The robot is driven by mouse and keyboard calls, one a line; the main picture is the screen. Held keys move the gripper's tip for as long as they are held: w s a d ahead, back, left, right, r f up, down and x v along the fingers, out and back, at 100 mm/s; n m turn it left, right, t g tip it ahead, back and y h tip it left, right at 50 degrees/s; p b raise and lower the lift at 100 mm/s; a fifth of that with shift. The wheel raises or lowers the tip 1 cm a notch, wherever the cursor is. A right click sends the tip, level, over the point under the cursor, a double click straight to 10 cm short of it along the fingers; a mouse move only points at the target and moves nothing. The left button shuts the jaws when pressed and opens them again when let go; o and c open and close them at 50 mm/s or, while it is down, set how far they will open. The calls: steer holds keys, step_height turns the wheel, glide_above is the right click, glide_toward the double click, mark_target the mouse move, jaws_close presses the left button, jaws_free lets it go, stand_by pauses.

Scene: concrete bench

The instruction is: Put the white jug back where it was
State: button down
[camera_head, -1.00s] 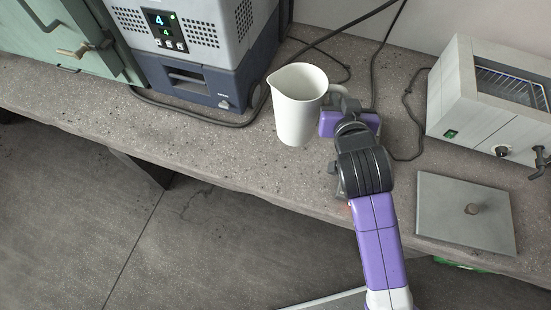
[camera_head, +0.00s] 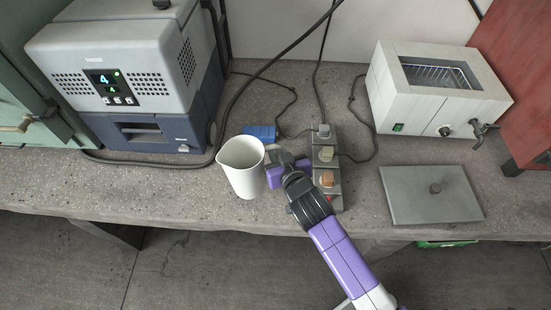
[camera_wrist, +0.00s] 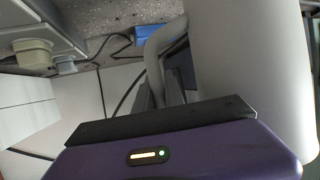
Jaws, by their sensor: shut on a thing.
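The white jug (camera_head: 244,170) is upright in the head view, over the front part of the concrete bench (camera_head: 60,182). My gripper (camera_head: 277,163) is on the jug's right side, shut on its handle. In the wrist view the jug's wall (camera_wrist: 250,70) fills the right side, and its handle (camera_wrist: 154,58) runs down between my fingers (camera_wrist: 162,92). I cannot tell whether the jug's base touches the bench.
A grey and blue machine (camera_head: 125,85) stands at the back left. A row of plugs on a grey strip (camera_head: 327,165) and a blue block (camera_head: 262,132) lie near my gripper. A white water bath (camera_head: 430,90) and a flat grey lid (camera_head: 431,195) are at the right. Cables cross the bench.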

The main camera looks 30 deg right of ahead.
steer(key=shift+f, duration=1.95)
steer(key=shift+f+b, duration=0.25)
steer(key=shift+b, duration=0.15)
steer(key=c, duration=1.4)
jaws_free()
steer(key=shift+r, duration=0.2)
steer(key=v, duration=1.2)
